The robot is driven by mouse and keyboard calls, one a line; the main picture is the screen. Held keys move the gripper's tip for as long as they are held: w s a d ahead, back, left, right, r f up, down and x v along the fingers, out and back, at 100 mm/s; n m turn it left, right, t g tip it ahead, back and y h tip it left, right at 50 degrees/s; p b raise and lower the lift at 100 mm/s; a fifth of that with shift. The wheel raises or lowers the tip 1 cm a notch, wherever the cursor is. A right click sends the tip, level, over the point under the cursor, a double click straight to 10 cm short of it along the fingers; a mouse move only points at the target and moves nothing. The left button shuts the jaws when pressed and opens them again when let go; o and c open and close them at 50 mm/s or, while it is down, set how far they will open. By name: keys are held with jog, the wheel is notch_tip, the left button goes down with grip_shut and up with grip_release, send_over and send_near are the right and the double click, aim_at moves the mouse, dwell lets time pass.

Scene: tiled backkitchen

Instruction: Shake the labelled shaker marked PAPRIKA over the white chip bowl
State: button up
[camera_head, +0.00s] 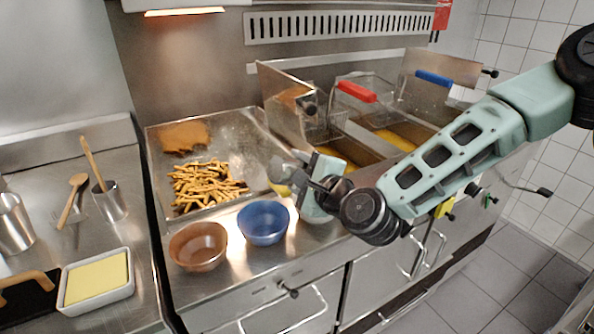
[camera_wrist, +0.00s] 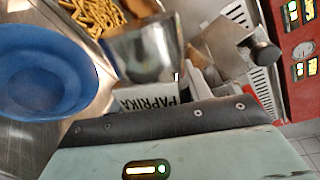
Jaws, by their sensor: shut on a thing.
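My gripper (camera_head: 302,180) is shut on the PAPRIKA shaker and points left above the counter's front part. In the wrist view the shaker (camera_wrist: 146,52) shows a shiny metal body and a white label with PAPRIKA upside down. In the head view it is small and partly covered by the gripper; its tilt is hard to tell. A pale bowl (camera_head: 318,220), apparently the white chip bowl, shows below the gripper, right of the blue bowl, mostly hidden by the gripper. I cannot make out its contents. The wrist view does not clearly show it.
The blue bowl (camera_head: 263,224) and a brown bowl (camera_head: 198,247) stand at the counter's front. A metal tray of fries (camera_head: 205,186) lies behind them. The fryer with a red-handled basket (camera_head: 356,92) is at back right. A butter-coloured dish (camera_head: 97,279) stands front left.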

dwell(0.3)
jog(key=shift+s+a+r+p, duration=0.2)
jog(key=shift+s+a+r, duration=0.2)
jog(key=shift+a, duration=0.15)
jog(key=shift+s+a+r+p, duration=0.25)
jog(key=shift+s+a, duration=0.1)
jog(key=shift+a, duration=0.2)
jog(key=shift+w+d+f+b, duration=0.3)
jog(key=shift+w+d+f, duration=0.1)
jog(key=shift+d, duration=0.15)
jog(key=shift+w+d+f+b, duration=0.25)
jog(key=shift+w+d+b, duration=0.1)
jog(key=shift+d, duration=0.2)
